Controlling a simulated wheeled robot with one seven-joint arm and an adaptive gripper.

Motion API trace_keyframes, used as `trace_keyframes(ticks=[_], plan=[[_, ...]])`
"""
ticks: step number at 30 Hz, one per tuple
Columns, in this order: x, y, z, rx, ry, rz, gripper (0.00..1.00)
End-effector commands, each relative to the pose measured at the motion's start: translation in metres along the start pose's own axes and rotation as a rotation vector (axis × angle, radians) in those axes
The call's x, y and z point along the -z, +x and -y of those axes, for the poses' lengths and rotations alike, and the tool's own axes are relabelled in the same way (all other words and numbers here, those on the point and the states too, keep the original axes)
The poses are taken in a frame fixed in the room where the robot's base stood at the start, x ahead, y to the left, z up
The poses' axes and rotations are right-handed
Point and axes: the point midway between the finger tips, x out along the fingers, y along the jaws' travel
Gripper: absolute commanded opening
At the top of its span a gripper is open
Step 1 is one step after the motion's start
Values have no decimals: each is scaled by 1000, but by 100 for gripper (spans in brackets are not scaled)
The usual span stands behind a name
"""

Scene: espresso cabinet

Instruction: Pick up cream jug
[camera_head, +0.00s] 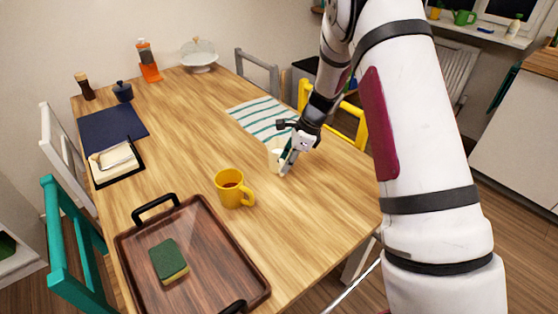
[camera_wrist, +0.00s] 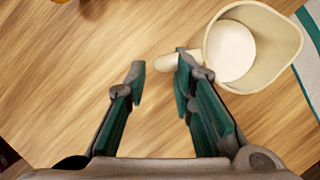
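The cream jug (camera_wrist: 275,75) is pale, with white liquid inside, and stands upright at the upper right in the wrist view. Its handle points left toward my gripper (camera_wrist: 159,78). My gripper is open, with a wide gap between its green-lined fingers. The right fingertip overlaps the handle in the picture; I cannot tell whether it touches. In the head view the jug (camera_head: 274,157) stands on the table beside my gripper (camera_head: 287,164), which partly hides it.
A yellow mug (camera_head: 229,188) stands left of the jug in front. A dark wooden tray (camera_head: 210,255) with a sponge (camera_head: 168,261) lies at the front left. A striped cloth (camera_head: 254,112) lies behind the jug. The wooden table (camera_head: 180,125) is clear toward the middle.

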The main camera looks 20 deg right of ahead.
Motion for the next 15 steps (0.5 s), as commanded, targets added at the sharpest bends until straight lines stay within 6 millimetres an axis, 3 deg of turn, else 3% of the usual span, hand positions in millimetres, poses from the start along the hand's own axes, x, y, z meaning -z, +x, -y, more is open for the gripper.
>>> trace_keyframes(ticks=[7, 15], plan=[[0, 37, 0, -5, -1, 0, 23], [0, 42, 1, -1, -1, 0, 23]])
